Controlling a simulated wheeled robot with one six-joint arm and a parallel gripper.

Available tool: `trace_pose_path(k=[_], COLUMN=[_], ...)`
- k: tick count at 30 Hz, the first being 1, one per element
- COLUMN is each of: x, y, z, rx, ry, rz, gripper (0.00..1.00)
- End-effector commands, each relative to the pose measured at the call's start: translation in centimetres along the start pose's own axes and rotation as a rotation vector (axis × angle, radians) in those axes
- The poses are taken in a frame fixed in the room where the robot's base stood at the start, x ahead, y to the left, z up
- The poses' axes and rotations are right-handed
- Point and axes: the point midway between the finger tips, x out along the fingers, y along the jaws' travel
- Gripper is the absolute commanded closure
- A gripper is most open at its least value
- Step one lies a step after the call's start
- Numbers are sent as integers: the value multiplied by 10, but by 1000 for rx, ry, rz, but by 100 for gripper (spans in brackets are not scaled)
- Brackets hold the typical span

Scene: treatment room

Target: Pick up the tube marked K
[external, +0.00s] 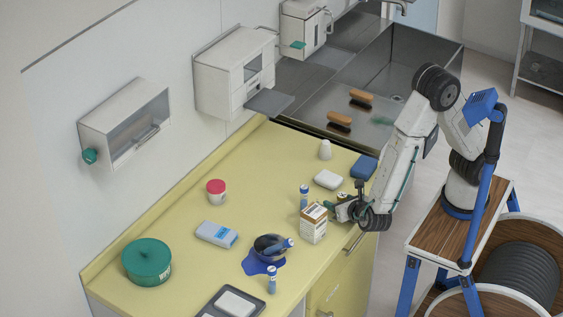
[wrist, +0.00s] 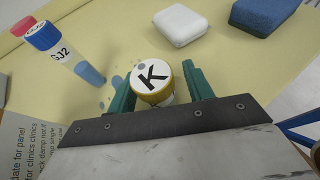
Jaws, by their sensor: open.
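The tube marked K (wrist: 155,80) shows in the wrist view from above, with a black K on its white top and a yellow band around the rim. My gripper (wrist: 160,90) is open, with one green finger on each side of the tube's top; whether they touch it is unclear. In the external view my gripper (external: 338,207) is low over the counter's front edge, just right of a white and brown box (external: 313,223). The K tube cannot be made out there. A blue-capped tube marked SJ2 (wrist: 64,55) stands to the left in the wrist view.
A white block (external: 328,180) and a blue sponge (external: 363,167) lie behind my gripper. The yellow counter (external: 165,227) has free room toward the wall.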

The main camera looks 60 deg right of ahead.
Motion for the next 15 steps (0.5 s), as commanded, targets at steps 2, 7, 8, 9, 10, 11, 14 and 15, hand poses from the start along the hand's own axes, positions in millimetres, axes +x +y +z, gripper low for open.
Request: trace_pose_path(k=[2,7,8,9,10,11,14,15], x=[0,0,0,0,-1,-1,-1,-1], y=[0,0,0,0,0,0,0,0], z=[0,0,0,0,0,0,0,0], rx=[0,0,0,0,0,0,0,0], ry=[0,0,0,0,0,0,0,0], rz=[0,0,0,0,0,0,0,0], gripper=[49,79,88,97,97,97,97,97])
